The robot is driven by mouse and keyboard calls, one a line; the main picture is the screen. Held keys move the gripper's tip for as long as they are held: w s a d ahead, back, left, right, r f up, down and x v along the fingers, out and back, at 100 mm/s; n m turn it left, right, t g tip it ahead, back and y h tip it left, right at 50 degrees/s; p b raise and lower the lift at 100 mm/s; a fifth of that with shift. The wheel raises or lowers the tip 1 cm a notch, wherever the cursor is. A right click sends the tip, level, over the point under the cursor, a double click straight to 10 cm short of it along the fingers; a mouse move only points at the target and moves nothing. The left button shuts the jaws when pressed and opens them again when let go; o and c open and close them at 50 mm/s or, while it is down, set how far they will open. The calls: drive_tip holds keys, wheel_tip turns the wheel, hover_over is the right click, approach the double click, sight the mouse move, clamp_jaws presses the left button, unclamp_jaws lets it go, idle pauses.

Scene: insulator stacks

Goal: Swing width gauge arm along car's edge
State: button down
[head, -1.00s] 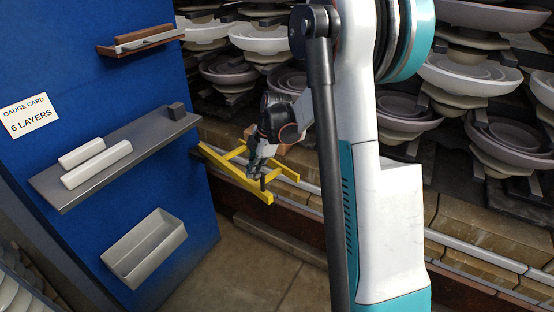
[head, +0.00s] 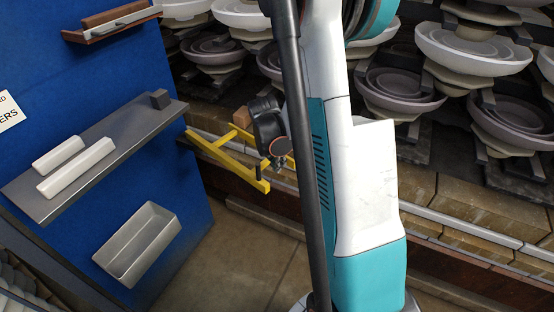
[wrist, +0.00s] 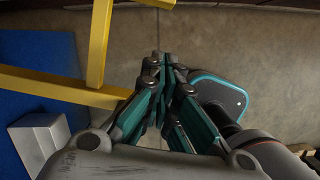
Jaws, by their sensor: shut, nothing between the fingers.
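The yellow width gauge arm (head: 248,178) is a frame of bars reaching from the blue panel's side alongside the kiln car's edge (head: 455,222). In the wrist view, the yellow bars (wrist: 98,45) are at the upper left. My gripper (wrist: 163,62) is shut and empty, right of the bars and apart from them in that view. In the head view, my wrist is just right of the gauge, and my arm hides most of the fingers.
The car carries stacks of pale insulators (head: 470,48) on brick blocks (head: 460,188). The blue panel (head: 60,65) has a grey shelf (head: 140,122) with white bars, a brown ledge above and a metal bin (head: 140,245) below. Bare floor (head: 235,260) lies between panel and car.

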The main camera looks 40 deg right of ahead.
sight(288, 163)
drive_tip(key=shift+w+d+f+b, duration=0.2)
drive_tip(key=shift+d+f+b, duration=0.35)
drive_tip(key=shift+d+f, duration=0.6)
drive_tip(key=shift+w+d+f+b, duration=0.15)
drive_tip(key=shift+d+f+b, duration=0.55)
drive_tip(key=shift+d, duration=0.6)
drive_tip(key=shift+f, duration=0.1)
drive_tip(key=w+d, duration=0.2)
drive_tip(key=d, duration=0.3)
drive_tip(key=shift+w+d, duration=0.25)
drive_tip(key=shift+w, duration=0.15)
